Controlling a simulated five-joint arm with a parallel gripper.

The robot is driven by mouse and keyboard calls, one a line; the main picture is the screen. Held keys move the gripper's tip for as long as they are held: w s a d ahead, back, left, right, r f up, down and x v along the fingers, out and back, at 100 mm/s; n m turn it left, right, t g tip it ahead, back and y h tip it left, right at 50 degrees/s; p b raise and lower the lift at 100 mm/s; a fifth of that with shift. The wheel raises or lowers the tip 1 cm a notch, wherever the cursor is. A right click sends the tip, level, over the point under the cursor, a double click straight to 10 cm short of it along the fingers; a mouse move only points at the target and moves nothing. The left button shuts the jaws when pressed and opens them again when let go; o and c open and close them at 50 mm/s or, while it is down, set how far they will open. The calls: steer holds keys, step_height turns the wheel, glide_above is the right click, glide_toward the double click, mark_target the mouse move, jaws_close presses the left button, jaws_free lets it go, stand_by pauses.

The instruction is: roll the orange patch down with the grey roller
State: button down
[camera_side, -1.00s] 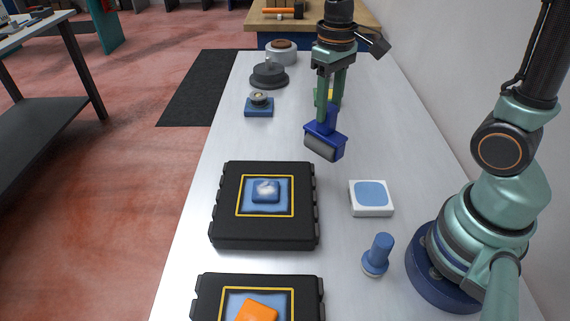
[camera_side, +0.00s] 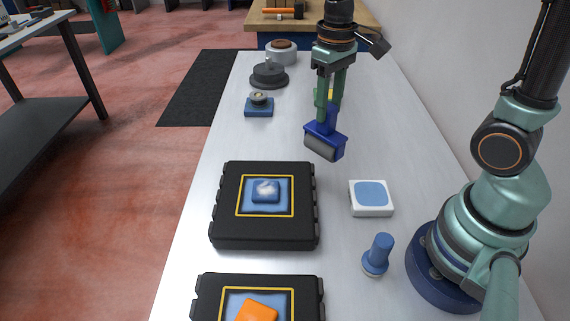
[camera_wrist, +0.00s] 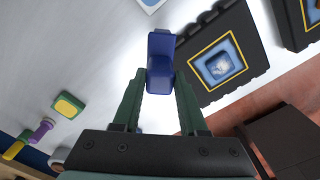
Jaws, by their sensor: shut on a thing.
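My gripper (camera_side: 331,95) is shut on the blue handle of the roller (camera_side: 325,143), whose grey drum faces down and toward the camera in the side view. The roller hangs above the bench, behind and to the right of the nearer-middle black block. In the wrist view the roller's blue body (camera_wrist: 160,62) lies between the two green fingers (camera_wrist: 160,100); its drum is hidden there. The orange patch (camera_side: 256,311) lies on the blue, yellow-framed square of the front black block (camera_side: 209,290), cut off by the bottom edge. My gripper is well away from it.
The middle black block (camera_side: 228,232) carries a blue patch (camera_side: 266,190) with a whitish smear. A white-and-blue pad (camera_side: 371,197) and a blue knobbed tool (camera_side: 377,256) stand at right. A small blue item (camera_side: 259,106) and dark round weight (camera_side: 269,76) stand farther back.

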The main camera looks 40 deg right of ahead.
steer(key=s+a+r+n, duration=0.1)
steer(key=s+a+n, duration=0.3)
steer(key=a, duration=0.7)
steer(key=s+a+r+n, duration=0.1)
steer(key=s+a+n, duration=0.4)
steer(key=a, duration=0.5)
steer(key=s+a+r+n, duration=0.2)
steer(key=s+a+n, duration=0.2)
steer(key=a, duration=0.7)
steer(key=shift+s+a+n, duration=0.3)
steer(key=shift+s, duration=0.4)
steer(key=shift+f, duration=3.05)
steer(key=c, duration=0.7)
jaws_free()
steer(key=shift+c, duration=0.2)
